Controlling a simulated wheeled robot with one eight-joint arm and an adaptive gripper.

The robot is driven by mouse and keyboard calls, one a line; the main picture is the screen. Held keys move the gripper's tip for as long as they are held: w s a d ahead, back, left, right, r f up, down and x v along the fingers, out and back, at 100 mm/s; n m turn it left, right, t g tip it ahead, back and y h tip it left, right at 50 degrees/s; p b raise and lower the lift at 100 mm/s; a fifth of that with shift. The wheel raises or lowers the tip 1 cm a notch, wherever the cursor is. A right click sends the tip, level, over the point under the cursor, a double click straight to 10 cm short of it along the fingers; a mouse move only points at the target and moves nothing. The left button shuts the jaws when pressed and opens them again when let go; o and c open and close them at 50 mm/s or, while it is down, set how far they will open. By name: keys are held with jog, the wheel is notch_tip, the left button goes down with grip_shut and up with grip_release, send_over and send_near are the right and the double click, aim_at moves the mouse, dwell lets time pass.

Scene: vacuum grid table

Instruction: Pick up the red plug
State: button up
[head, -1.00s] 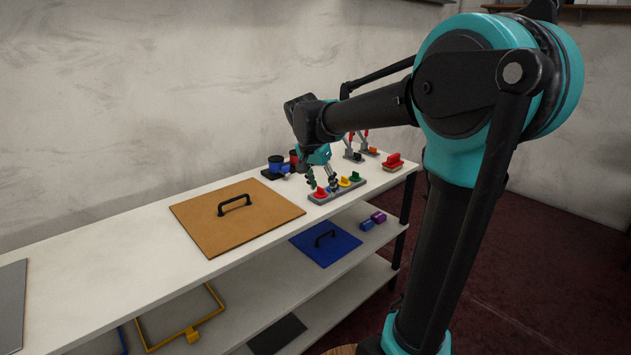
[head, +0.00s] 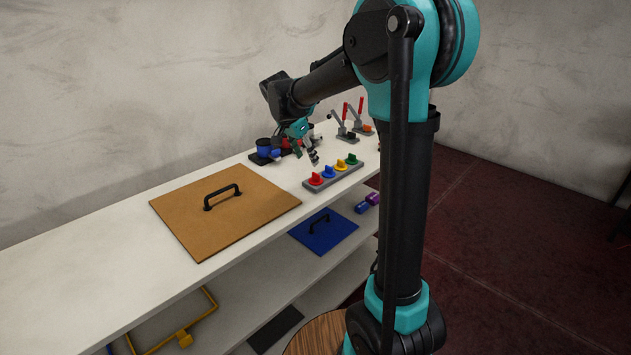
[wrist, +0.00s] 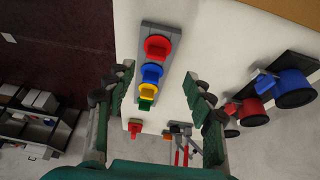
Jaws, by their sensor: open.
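A grey strip (head: 349,171) on the white table carries a row of knob-like pieces: red (head: 316,178), blue, yellow and green. In the wrist view the red piece (wrist: 157,47) is the uppermost in the picture. Another red piece (wrist: 135,127) stands past the green one in the wrist view; my arm hides most of it in the head view. I cannot tell which of the two is called the plug. My gripper (head: 306,154) is open and empty, above the table behind the strip. In the wrist view its fingers (wrist: 161,80) are spread, with the strip showing between them.
A blue pot (head: 265,147) and a red pot (head: 286,144) stand close to my gripper. Clamps with red handles (head: 346,112) are farther back. A brown board (head: 240,228) with a black handle lies in front. A lower shelf holds a blue board (head: 325,238).

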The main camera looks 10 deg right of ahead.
aim_at(315, 174)
jog(key=x, duration=0.8)
jog(key=shift+s+d+f, duration=0.1)
jog(key=shift+s+d, duration=0.1)
jog(key=shift+d, duration=0.1)
jog(key=c, duration=1.1)
